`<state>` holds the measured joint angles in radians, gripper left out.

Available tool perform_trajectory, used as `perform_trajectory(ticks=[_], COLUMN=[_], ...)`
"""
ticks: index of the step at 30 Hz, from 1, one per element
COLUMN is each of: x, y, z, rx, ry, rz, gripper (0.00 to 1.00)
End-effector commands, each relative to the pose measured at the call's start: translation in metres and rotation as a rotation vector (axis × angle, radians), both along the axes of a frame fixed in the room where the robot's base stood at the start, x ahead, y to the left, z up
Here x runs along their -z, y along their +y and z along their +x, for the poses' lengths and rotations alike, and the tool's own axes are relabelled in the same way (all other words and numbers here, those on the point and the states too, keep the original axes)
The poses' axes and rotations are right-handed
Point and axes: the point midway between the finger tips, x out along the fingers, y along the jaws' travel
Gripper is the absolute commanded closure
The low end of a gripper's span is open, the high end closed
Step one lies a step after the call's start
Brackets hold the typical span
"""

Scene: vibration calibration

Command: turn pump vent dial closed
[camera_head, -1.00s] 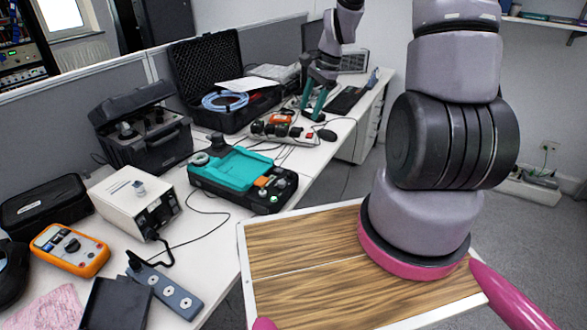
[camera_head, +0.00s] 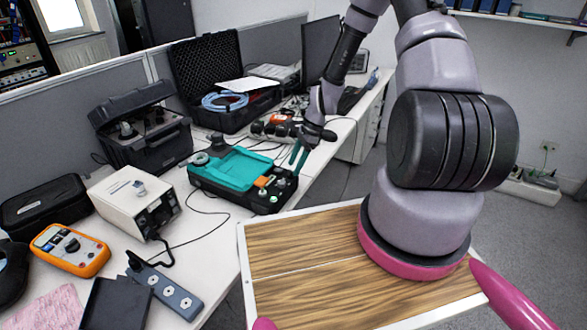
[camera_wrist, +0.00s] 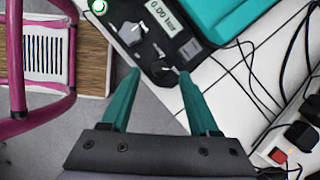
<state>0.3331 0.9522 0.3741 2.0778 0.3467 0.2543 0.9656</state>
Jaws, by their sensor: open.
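The pump is a teal-topped black unit (camera_head: 240,172) on the bench, with a control panel at its right end. In the wrist view its black panel (camera_wrist: 146,50) carries a display reading about 0.00 bar (camera_wrist: 165,13), a grey knob (camera_wrist: 132,33), a lit green round part (camera_wrist: 99,6) and a small grey knob-like part (camera_wrist: 162,69) between my fingertips' lines. I cannot tell which is the vent dial. My gripper (camera_head: 298,157) is open with teal fingers, just above the panel's right end; it also shows in the wrist view (camera_wrist: 160,72). No contact is visible.
An open black case (camera_head: 212,75) stands at the back. A white box (camera_head: 133,200) and an orange multimeter (camera_head: 70,250) stand to the left. Floor shows right of the bench edge.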

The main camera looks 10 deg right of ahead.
Motion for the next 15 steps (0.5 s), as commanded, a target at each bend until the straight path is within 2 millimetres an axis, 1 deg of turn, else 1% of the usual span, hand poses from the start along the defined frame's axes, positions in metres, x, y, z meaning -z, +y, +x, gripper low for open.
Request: perform_trajectory(ticks=[1, 3, 6, 15], x=[0.007, 0.013, 0.018, 0.020], y=[0.003, 0.005, 0.007, 0.008], z=[0.000, -0.001, 0.000, 0.000], rx=[0.000, 0.001, 0.000, 0.000], ry=[0.001, 0.001, 0.000, -0.001], rz=[0.000, 0.000, -0.001, -0.001], gripper=[0.39, 0.39, 0.39, 0.39])
